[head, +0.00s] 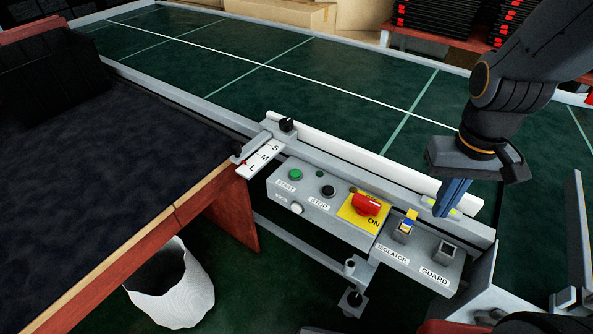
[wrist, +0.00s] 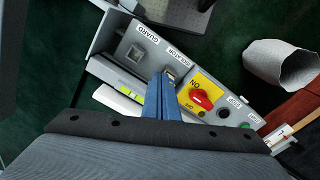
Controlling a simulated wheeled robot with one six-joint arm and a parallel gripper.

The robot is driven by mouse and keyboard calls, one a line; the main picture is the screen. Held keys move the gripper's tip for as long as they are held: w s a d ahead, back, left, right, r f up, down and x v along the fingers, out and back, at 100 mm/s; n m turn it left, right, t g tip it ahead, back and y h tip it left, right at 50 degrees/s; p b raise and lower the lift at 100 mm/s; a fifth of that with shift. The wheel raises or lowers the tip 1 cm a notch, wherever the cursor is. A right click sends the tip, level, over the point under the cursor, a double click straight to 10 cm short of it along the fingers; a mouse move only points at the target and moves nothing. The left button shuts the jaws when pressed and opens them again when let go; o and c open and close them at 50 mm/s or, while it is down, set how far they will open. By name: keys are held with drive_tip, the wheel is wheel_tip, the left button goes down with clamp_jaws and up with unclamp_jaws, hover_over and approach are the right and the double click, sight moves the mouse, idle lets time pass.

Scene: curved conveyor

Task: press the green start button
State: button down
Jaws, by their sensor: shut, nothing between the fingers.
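The green start button (head: 296,174) sits at the left end of the grey control box (head: 330,222), above a START label. In the wrist view the green button (wrist: 245,125) shows small at the right. My gripper (head: 443,212) has blue fingers that are shut and empty. It points down behind the right half of the box, near the ISOLATOR part and well to the right of the green button. In the wrist view the fingertips (wrist: 167,78) overlap the isolator's picture area; I cannot tell whether they touch anything.
Right of the green button are a black STOP button (head: 328,191), a red rotary switch (head: 366,204) on a yellow plate, a blue and yellow isolator piece (head: 408,221) and a square GUARD socket (head: 447,249). A white rail (head: 350,155) runs behind. A size slider (head: 262,160) stands left.

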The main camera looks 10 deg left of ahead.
drive_tip(key=w+a+r+n+t+h+p, duration=0.1)
drive_tip(key=w+a+n+h+p, duration=0.3)
drive_tip(key=w+a+n+p, duration=0.4)
drive_tip(key=n+t+y+p, duration=0.2)
drive_tip(key=n+t+p, duration=0.2)
drive_tip(key=n+t, duration=0.75)
hover_over(293, 175)
drive_tip(key=f+n+g, duration=0.1)
drive_tip(key=g, duration=0.1)
drive_tip(key=f+n+g, duration=0.1)
drive_tip(key=n+g, duration=0.1)
wheel_tip(293, 175, down, 7)
drive_tip(key=b, duration=0.2)
drive_tip(key=shift+r+b, duration=0.2)
drive_tip(key=shift+b, duration=0.1)
drive_tip(key=shift+f+b, duration=1.05)
drive_tip(key=shift+f+b, duration=0.2)
drive_tip(key=shift+b, duration=0.1)
drive_tip(key=shift+f+b, duration=0.25)
drive_tip(key=shift+b, duration=0.1)
